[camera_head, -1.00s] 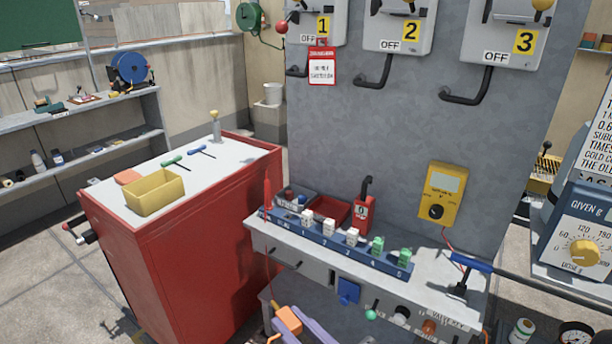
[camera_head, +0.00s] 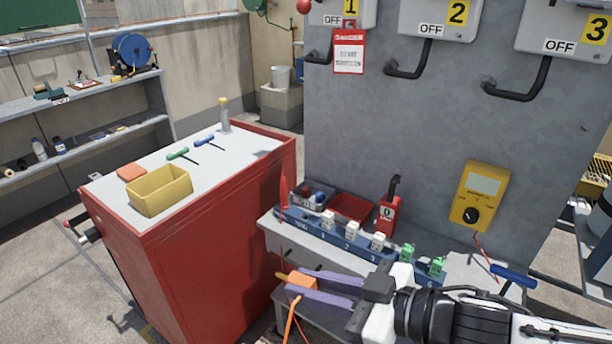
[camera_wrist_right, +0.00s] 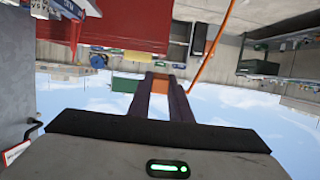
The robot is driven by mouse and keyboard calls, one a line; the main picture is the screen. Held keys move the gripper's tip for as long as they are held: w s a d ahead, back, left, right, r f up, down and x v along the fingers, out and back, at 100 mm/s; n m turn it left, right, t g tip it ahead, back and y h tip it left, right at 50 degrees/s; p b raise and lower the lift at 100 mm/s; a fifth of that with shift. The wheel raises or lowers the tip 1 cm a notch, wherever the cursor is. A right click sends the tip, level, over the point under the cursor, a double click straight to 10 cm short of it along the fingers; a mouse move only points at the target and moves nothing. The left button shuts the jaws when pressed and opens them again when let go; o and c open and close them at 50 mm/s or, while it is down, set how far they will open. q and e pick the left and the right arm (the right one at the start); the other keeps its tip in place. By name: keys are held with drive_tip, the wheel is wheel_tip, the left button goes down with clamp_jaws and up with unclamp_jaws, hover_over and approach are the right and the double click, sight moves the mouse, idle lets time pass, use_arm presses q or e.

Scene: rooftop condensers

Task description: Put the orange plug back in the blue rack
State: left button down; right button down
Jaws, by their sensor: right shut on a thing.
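The orange plug (camera_head: 302,282) is between the purple fingers of my right gripper (camera_head: 311,285), which is shut on it. An orange cable hangs down from the plug. The plug also shows between the fingertips in the right wrist view (camera_wrist_right: 161,79). The blue rack (camera_head: 336,243) lies along the grey bench, with numbers on its front and white and green plugs standing in it. The held plug is in front of the rack's left part in the picture, lower than the rack and apart from it. My right arm covers part of the bench's front. My left gripper is not in view.
A red cabinet (camera_head: 225,240) stands left of the bench, with a yellow bin (camera_head: 160,192) on top. Behind the rack are a red tray (camera_head: 350,208) and a red padlock-like block (camera_head: 389,214). A yellow meter (camera_head: 480,196) hangs on the grey panel.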

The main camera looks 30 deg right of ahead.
drive_tip(key=shift+w+d+r+n+g+y, duration=0.3)
drive_tip(key=shift+n+g+y, duration=0.2)
drive_tip(key=shift+n+g, duration=0.25)
drive_tip(key=shift+w+d+r+n+g+y, duration=0.15)
drive_tip(key=shift+w+r+n+g+y, duration=0.15)
drive_tip(key=shift+n+g+y, duration=0.3)
drive_tip(key=shift+r+n+g, duration=0.15)
drive_tip(key=shift+n+g, duration=0.1)
drive_tip(key=shift+g, duration=0.1)
